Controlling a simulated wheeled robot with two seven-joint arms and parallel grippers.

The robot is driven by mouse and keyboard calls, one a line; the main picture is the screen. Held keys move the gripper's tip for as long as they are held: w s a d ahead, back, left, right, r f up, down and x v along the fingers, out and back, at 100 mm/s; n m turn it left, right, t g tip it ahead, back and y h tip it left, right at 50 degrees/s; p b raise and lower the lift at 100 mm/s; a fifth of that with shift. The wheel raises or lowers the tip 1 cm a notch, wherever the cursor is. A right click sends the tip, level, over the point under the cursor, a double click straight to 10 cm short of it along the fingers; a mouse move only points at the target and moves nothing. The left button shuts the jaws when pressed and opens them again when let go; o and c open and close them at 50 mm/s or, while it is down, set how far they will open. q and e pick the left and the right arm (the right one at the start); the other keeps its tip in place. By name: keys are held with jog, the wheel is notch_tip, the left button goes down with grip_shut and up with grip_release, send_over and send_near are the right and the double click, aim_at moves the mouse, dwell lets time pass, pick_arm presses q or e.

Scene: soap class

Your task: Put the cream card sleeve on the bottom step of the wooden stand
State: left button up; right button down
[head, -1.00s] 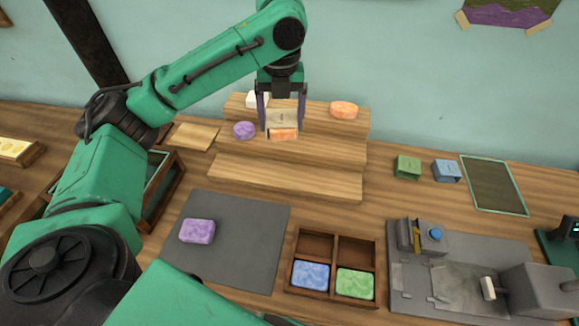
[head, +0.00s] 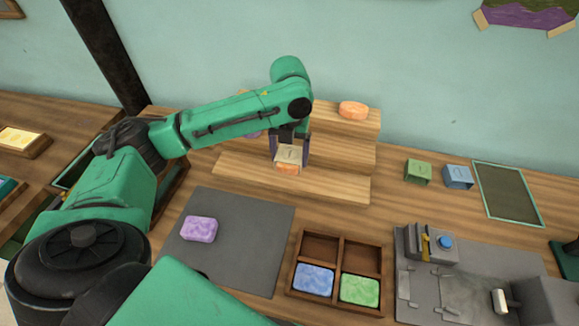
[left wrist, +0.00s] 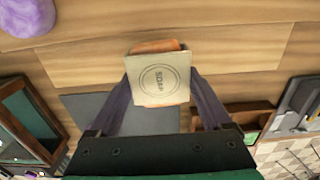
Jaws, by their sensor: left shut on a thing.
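The cream card sleeve (head: 288,154) has an orange soap bar (head: 288,169) showing at its end. In the left wrist view the sleeve (left wrist: 160,76) bears a round SOAP print, and orange shows at both ends. My left gripper (head: 290,152) is shut on the sleeve's sides, pointing down. The wooden stand (head: 345,158) has three steps. The sleeve is over the bottom step (head: 320,188), near its middle; I cannot tell whether it touches. My right gripper is not in view.
An orange soap (head: 353,110) sits on the top step. A purple soap (left wrist: 30,14), mostly behind my arm in the head view, is on the stand. A grey mat with a lilac soap (head: 199,229) and a divided tray (head: 338,235) lie in front. The bottom step's right part is clear.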

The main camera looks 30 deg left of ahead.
aim_at(289, 176)
pick_arm(q)
notch_tip(289, 176, down, 5)
jog(key=shift+f, duration=0.15)
jog(key=o, duration=1.1)
notch_tip(289, 176, up, 12)
jog(key=shift+r+b, duration=0.1)
jog(key=shift+b, duration=0.45)
